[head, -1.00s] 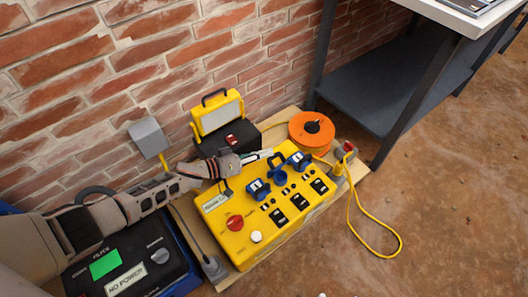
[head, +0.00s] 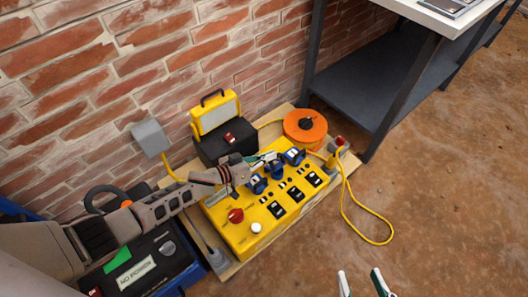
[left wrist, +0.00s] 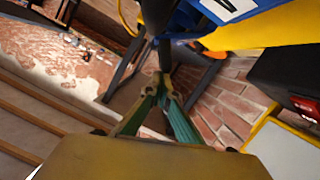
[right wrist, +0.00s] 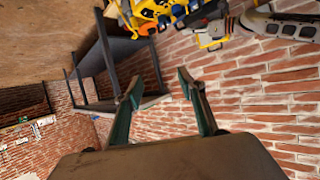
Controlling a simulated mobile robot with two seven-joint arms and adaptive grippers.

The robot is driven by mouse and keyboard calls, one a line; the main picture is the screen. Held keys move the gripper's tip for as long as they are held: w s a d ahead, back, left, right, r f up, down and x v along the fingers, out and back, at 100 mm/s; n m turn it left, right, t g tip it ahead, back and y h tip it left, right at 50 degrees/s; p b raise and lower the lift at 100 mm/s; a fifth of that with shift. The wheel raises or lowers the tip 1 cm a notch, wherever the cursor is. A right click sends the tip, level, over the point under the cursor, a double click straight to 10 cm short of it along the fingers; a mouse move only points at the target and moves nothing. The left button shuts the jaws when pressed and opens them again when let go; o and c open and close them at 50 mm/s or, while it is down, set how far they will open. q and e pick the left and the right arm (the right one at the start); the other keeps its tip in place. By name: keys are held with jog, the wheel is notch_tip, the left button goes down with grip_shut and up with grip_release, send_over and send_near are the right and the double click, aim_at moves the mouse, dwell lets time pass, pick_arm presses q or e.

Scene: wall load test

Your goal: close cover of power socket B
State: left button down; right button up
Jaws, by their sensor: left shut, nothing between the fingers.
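The yellow power box (head: 235,232) carries three blue sockets in a row along its back. The left socket (head: 257,185), middle socket (head: 275,170) and right socket (head: 294,157) have blue covers; I cannot read which is B. My left gripper (head: 269,157) is shut and empty, right at the middle socket, and partly hides its cover. In the left wrist view its fingertips (left wrist: 164,88) meet just below a blue part with a white label (left wrist: 228,6). I cannot tell whether they touch it. My right gripper (head: 361,284) is open and empty over the floor; it also shows in the right wrist view (right wrist: 158,88).
A black case with a yellow lamp (head: 213,112) stands behind the box against the brick wall. An orange cable reel (head: 304,128) is at its right. A yellow cable (head: 388,240) loops on the floor. A dark-legged bench (head: 365,85) stands further right.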

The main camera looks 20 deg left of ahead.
aim_at(276, 167)
pick_arm(q)
jog(key=shift+s+d+f+m+t+y, duration=0.15)
jog(key=shift+s+d+f+m+y, duration=0.15)
jog(key=shift+d+m, duration=0.2)
jog(key=shift+s+d+f+m+t+y, duration=0.1)
jog(key=shift+s+d+m+t+y, duration=0.1)
jog(key=shift+s+d+m, duration=0.25)
jog(key=shift+s+d+f+m, duration=0.1)
jog(key=shift+d+f+m, duration=0.1)
jog(key=shift+d+m, duration=0.05)
jog(key=shift+s+d+f+m, duration=0.15)
jog(key=shift+m, duration=0.15)
jog(key=shift+s+d+f+m+y, duration=0.2)
jog(key=shift+d+f+m+y, duration=0.1)
jog(key=shift+m, duration=0.1)
jog(key=shift+s+d+f, duration=0.1)
jog(key=shift+d+f, duration=0.1)
pick_arm(e)
jog(key=shift+s+a+f, duration=0.25)
jog(key=shift+f, duration=0.2)
jog(key=shift+d, duration=0.1)
